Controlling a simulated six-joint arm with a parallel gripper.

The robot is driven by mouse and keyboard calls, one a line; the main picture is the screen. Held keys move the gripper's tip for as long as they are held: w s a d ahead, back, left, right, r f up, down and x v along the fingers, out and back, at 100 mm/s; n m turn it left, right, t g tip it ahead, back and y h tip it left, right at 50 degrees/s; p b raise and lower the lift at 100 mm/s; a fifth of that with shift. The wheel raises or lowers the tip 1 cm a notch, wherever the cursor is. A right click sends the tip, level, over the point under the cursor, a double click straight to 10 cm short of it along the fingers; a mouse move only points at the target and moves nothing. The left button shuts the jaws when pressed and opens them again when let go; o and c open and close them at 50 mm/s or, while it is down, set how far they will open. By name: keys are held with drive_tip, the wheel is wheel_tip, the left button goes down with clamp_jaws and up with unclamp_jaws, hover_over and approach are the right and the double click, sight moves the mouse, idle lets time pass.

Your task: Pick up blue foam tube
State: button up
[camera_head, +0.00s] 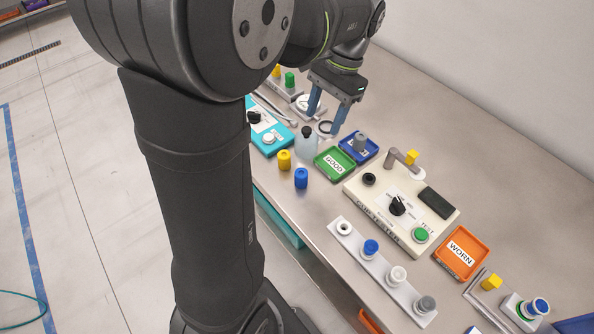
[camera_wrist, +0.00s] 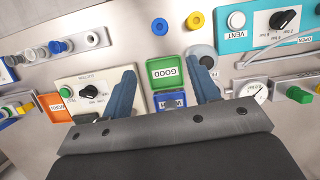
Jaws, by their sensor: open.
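The blue foam tube (camera_head: 301,178) stands upright near the front edge of the bench, beside a yellow tube (camera_head: 284,160). In the wrist view the blue tube (camera_wrist: 160,26) is near the top middle, with the yellow one (camera_wrist: 196,19) to its right. My gripper (camera_head: 323,122) has its two blue fingers apart with nothing between them. It hangs over the bench farther back than the tube, near the blue tray. In the wrist view the fingers of my gripper (camera_wrist: 164,78) straddle the green and blue trays, below the tube.
A green GOOD tray (camera_head: 322,168) and blue tray (camera_head: 372,147) lie right of the tubes. A cream tester (camera_head: 430,222), several-post rack (camera_head: 352,259) and orange WORN tray (camera_head: 480,243) are to the right.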

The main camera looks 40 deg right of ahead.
sight(302, 171)
drive_tip(key=a+n+h, duration=0.3)
drive_tip(key=a+h, duration=0.1)
drive_tip(key=a, duration=0.2)
wheel_tip(302, 171, down, 17)
drive_tip(key=shift+r, duration=0.15)
drive_tip(key=c, duration=1)
